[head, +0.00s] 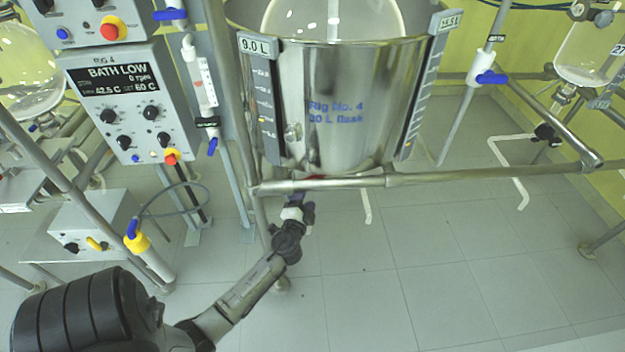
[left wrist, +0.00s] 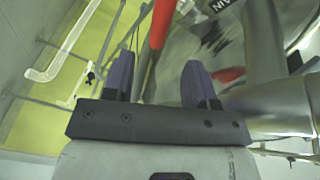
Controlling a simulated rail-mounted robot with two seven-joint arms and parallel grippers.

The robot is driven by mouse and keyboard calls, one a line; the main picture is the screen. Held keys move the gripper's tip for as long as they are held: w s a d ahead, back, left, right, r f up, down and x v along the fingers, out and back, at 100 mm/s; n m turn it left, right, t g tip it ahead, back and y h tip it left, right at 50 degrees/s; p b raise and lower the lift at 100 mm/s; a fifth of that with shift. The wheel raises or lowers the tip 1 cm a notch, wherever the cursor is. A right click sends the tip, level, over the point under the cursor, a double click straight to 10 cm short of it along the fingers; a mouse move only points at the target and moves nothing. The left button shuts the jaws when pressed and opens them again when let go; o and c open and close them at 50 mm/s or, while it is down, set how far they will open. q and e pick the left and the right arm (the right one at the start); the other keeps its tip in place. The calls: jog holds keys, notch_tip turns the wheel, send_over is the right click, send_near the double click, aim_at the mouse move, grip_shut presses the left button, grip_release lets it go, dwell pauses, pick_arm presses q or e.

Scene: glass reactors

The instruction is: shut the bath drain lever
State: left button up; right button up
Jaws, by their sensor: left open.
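The steel bath (head: 335,110), marked Rig No. 4, stands in its frame in the head view. My left gripper (head: 295,208) is below the bath, near the front rail, with its jaws pointing up toward the bath's underside. In the left wrist view my left gripper (left wrist: 158,80) is open, with its two purple-grey fingers apart. A red lever handle (left wrist: 161,25) shows beyond and between the fingertips. Contact with the fingers cannot be made out. A second red piece (left wrist: 228,75) lies to the right of the right finger, by the steel pipework. My right gripper is not in view.
The front steel rail (head: 340,182) runs just above my left gripper. The bath control box (head: 130,105) and a blue-handled valve (head: 490,77) flank the bath. A partly hidden label (left wrist: 207,5) is at the wrist view's top. The floor at right is open.

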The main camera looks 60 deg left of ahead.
pick_arm(q)
jog(key=b+x, duration=0.1)
jog(key=x, duration=0.8)
jog(key=shift+w+a+b, duration=0.15)
jog(key=shift+w+b, duration=0.2)
jog(key=shift+b, duration=0.05)
jog(key=shift+c, duration=0.2)
grip_shut()
